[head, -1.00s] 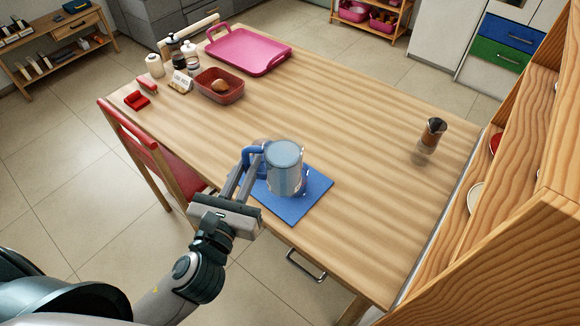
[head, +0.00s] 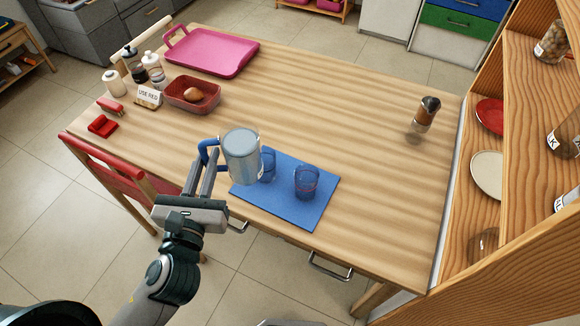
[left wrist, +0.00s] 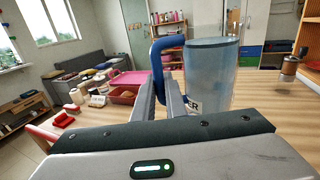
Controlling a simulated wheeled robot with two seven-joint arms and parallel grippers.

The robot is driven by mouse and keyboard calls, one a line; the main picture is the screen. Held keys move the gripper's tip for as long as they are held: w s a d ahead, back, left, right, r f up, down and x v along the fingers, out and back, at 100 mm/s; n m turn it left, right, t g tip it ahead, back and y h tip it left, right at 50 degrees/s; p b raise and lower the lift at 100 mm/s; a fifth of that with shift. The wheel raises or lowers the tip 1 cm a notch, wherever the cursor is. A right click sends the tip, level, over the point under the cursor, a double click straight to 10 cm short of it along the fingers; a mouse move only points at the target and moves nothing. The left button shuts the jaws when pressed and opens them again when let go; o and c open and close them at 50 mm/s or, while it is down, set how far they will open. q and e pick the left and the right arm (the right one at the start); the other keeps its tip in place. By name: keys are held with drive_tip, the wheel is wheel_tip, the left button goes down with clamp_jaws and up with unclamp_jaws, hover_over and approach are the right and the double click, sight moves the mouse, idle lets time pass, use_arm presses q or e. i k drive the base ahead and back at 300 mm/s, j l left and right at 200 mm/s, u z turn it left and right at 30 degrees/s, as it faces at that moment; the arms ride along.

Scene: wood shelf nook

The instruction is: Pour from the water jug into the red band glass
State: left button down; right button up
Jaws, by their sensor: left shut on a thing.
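The water jug (head: 241,158) is a clear grey-blue cylinder with a blue handle and a white label. My left gripper (head: 207,170) is shut on the handle, and the jug looks about upright, held above the left edge of the blue mat (head: 288,212). The left wrist view also shows the jug (left wrist: 208,75) right of the fingers (left wrist: 168,95). The red band glass (head: 306,183), bluish with a reddish band, stands on the mat right of the jug. A second bluish glass (head: 268,166) stands behind the jug, partly hidden by it. My right gripper is out of view.
A brown-and-clear container (head: 427,113) stands at the table's right. A pink tray (head: 213,52), a red basket (head: 192,94), a "USE RED" sign (head: 148,96) and several bottles are at the far left. A wooden shelf (head: 478,215) borders the right side.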

sight(306, 176)
drive_tip(key=i+j+z, duration=0.1)
drive_tip(key=j, duration=0.65)
drive_tip(key=i+j, duration=0.1)
drive_tip(key=j, duration=0.65)
drive_tip(key=z, duration=0.05)
